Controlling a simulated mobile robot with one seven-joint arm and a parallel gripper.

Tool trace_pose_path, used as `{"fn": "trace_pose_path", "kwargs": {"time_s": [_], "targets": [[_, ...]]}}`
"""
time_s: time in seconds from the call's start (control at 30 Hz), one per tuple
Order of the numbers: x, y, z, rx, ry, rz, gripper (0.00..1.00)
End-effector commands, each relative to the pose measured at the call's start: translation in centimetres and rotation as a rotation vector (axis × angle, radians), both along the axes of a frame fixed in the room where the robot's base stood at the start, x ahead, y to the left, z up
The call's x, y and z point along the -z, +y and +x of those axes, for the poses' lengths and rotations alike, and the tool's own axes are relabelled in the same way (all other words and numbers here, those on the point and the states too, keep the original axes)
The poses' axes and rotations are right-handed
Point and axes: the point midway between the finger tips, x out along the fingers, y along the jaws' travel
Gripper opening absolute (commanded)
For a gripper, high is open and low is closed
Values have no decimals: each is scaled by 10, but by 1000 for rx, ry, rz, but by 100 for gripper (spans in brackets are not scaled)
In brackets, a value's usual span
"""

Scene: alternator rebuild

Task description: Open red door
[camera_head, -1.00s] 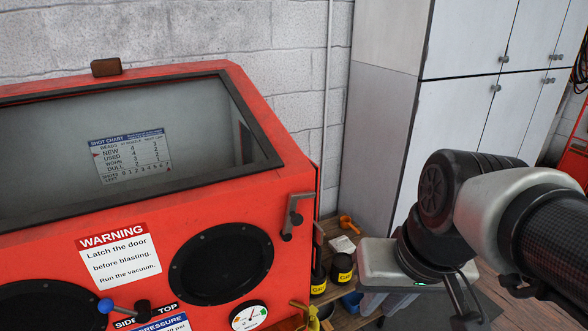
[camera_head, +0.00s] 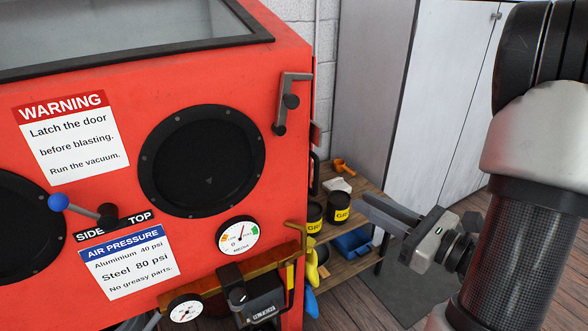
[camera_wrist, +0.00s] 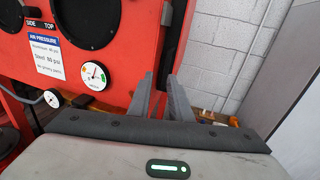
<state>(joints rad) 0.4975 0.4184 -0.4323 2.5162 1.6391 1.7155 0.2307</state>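The red blasting cabinet (camera_head: 290,200) fills the left of the head view. Its right side is seen nearly edge-on, so the door there is mostly hidden. A black handle (camera_head: 314,172) and a bit of red stick out along that edge. A grey latch lever (camera_head: 290,100) sits on the front face near the right edge. My gripper (camera_head: 363,205) is right of the cabinet, apart from it, fingers pointing left. In the wrist view the cabinet (camera_wrist: 120,60) is ahead and left, and my fingers (camera_wrist: 162,82) stand apart with nothing between them.
A low wooden shelf (camera_head: 350,265) beside the cabinet holds dark cans with yellow labels (camera_head: 338,207), a blue bin (camera_head: 354,242) and an orange scoop (camera_head: 342,165). A grey locker (camera_head: 375,90) stands behind. A brass-coloured pipe (camera_head: 205,285) and gauges line the cabinet's lower front.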

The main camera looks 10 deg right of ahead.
Motion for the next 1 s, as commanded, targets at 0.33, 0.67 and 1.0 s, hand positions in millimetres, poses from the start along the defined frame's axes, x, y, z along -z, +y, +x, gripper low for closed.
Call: {"fn": "trace_pose_path", "kwargs": {"time_s": [0.33,0.67,1.0], "targets": [[5,7,34,50,1,27,18],[5,48,94,49,-1,26,18],[5,78,141,52,0,27,18]]}}
